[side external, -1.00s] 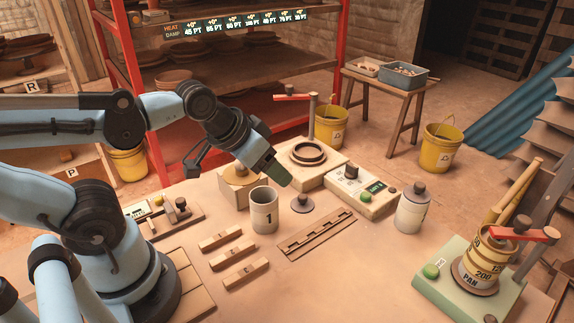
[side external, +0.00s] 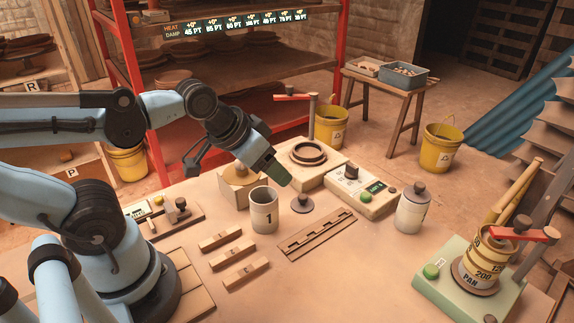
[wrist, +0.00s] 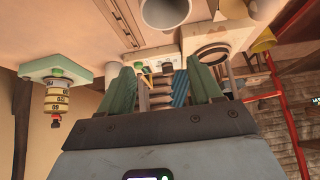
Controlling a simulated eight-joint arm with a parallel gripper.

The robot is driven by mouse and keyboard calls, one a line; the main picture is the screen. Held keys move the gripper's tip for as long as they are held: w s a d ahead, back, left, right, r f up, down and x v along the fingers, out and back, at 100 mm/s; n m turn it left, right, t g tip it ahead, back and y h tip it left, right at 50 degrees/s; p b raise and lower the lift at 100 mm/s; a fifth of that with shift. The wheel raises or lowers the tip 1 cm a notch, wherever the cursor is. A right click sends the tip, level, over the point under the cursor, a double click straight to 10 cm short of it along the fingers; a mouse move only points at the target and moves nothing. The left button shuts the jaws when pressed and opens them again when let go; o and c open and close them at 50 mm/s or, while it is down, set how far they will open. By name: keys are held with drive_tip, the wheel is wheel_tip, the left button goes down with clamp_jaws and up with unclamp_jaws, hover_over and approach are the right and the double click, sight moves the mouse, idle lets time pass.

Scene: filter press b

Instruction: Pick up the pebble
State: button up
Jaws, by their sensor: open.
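I cannot make out a pebble for certain in either view. My gripper (side external: 278,174) hangs tilted above the table, between the wooden block and the machine with the round ring. Its green fingers stand apart in the wrist view (wrist: 166,76), with nothing held between them. Just below and right of the fingertips in the side view lies a flat round lid with a dark knob (side external: 302,204). A grey cup marked 1 (side external: 264,213) stands upright in front of the gripper. The inside of the cup is mostly hidden.
Three wooden bars (side external: 228,238) and a slotted wooden strip (side external: 316,234) lie in front. A control box (side external: 362,196) and a lidded jar (side external: 411,210) stand right. A green-based press (side external: 468,283) with stacked rings is at front right. The front middle of the table is clear.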

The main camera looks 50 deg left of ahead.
wheel_tip(320, 180, up, 6)
drive_tip(key=m+g, duration=0.7)
drive_tip(key=m, duration=0.6)
hover_over(241, 164)
drive_tip(key=shift+w+a+f, duration=0.1)
drive_tip(key=shift+a+f, duration=0.1)
drive_tip(key=shift+f, duration=1.8)
drive_tip(key=shift+w+a+f, duration=0.1)
drive_tip(key=shift+a+f, duration=0.1)
drive_tip(key=shift+f, duration=1.8)
drive_tip(key=shift+w+a+f, duration=0.1)
drive_tip(key=shift+a+f, duration=0.1)
drive_tip(key=shift+f, duration=1.8)
clamp_jaws()
drive_tip(key=shift+r, duration=0.15)
